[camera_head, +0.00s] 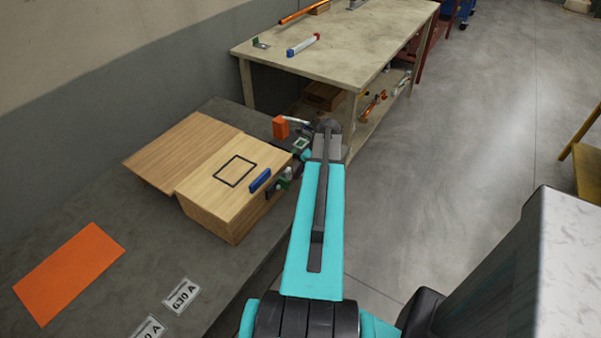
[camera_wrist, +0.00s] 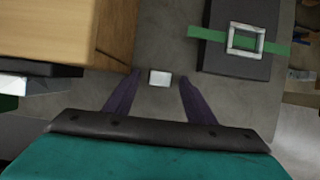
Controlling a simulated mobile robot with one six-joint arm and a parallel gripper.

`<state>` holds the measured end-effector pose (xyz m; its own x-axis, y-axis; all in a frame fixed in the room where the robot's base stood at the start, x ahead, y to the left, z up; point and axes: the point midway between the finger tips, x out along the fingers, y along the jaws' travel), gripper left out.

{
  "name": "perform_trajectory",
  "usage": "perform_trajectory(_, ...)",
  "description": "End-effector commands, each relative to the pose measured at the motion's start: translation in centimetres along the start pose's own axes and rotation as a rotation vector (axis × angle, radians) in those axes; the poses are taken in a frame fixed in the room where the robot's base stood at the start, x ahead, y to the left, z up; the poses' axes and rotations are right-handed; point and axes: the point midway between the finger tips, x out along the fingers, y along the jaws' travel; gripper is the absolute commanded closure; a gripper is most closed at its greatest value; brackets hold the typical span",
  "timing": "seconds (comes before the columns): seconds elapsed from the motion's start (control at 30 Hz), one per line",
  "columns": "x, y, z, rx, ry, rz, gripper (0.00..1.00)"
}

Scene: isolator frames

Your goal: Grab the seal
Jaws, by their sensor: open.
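My gripper (camera_wrist: 159,77) is open in the wrist view, its two dark purple fingers apart. A small white rectangular piece (camera_wrist: 160,78) lies on the grey surface and shows between the fingertips; nothing is gripped. It may be the seal, but I cannot tell for sure. A thin black square outline (camera_head: 236,171) lies on top of the wooden box (camera_head: 215,205) in the head view. In the head view my arm hides most of the gripper's surroundings, and the white piece is not clear there.
The wooden box's side (camera_wrist: 60,30) stands left of my fingers. A dark block with a green band and silver buckle (camera_wrist: 240,60) stands to the right. An orange block (camera_head: 280,127) stands behind the wooden box. A blue bar (camera_head: 260,181) is at its edge. A workbench (camera_head: 350,62) stands beyond.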

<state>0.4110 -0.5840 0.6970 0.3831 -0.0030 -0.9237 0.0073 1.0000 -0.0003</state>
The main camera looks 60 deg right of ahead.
Motion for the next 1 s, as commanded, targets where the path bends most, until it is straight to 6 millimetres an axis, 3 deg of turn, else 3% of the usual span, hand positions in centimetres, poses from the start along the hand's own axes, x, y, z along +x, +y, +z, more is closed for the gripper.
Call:
perform_trajectory(0.33,-0.05,-0.02,-0.03,0.001,0.0,0.0,0.52)
perform_trajectory(0.6,-0.06,-0.04,-0.05,0.001,0.0,0.0,0.94)
perform_trajectory(1.0,-0.36,-0.05,0.06,0.001,0.0,-0.001,0.94)
